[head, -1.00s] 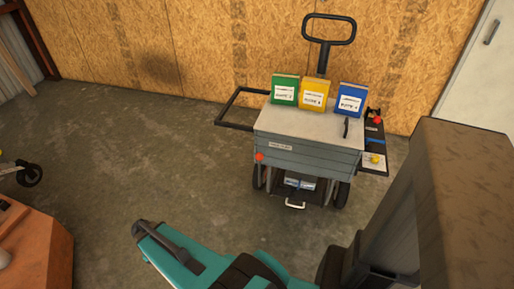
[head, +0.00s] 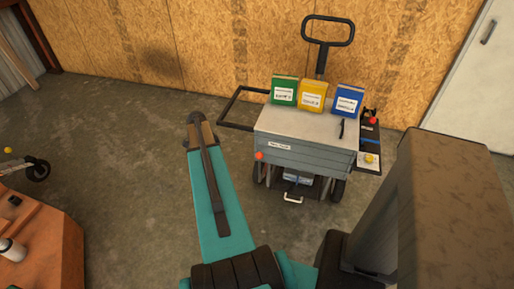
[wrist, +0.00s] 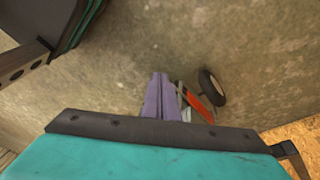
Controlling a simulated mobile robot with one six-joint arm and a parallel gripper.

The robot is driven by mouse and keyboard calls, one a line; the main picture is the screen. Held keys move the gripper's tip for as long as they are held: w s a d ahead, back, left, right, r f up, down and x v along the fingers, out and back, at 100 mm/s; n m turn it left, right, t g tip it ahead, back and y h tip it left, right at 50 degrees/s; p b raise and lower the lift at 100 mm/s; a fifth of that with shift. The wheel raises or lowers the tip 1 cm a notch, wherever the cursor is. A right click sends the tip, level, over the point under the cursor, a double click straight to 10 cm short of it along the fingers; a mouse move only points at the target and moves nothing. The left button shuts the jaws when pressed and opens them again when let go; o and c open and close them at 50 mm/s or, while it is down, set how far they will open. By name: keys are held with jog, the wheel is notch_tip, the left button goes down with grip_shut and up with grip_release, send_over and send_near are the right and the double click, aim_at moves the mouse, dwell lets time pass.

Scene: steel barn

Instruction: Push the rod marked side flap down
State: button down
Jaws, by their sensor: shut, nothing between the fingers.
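A grey cart (head: 300,150) stands by the wood-panel wall in the head view. I cannot read which part is marked as the side flap. My teal arm rises left of the cart, and its far end hides my gripper in the head view. In the wrist view the two purple fingers of my gripper (wrist: 161,98) lie together, shut and empty, above the concrete floor.
Green (head: 284,91), yellow (head: 312,95) and blue (head: 349,99) boxes stand on the cart top. A push handle rises behind them. An orange-brown bench (head: 45,245) is at lower left. The floor between the bench and cart is clear apart from my arm.

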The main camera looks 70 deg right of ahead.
jog(key=s+d+r+m+p, duration=0.2)
jog(key=s+d+r+m, duration=0.5)
jog(key=s+d+r, duration=0.3)
jog(key=d+r, duration=0.2)
jog(key=d, duration=0.1)
jog(key=shift+s+d+r+p, duration=0.15)
jog(key=shift+s+p, duration=0.15)
jog(key=shift+p, duration=0.1)
jog(key=shift+f, duration=0.2)
jog(key=p, duration=0.4)
send_over(260, 154)
jog(key=w, duration=0.1)
jog(key=f, duration=1.1)
jog(key=shift+a+f, duration=0.15)
jog(key=shift+a, duration=0.15)
jog(key=shift+d+f, duration=0.15)
jog(key=shift+f, duration=0.75)
jog(key=shift+f, duration=0.15)
notch_tip(260, 154, down, 7)
jog(key=b, duration=0.6)
jog(key=shift+f, duration=0.2)
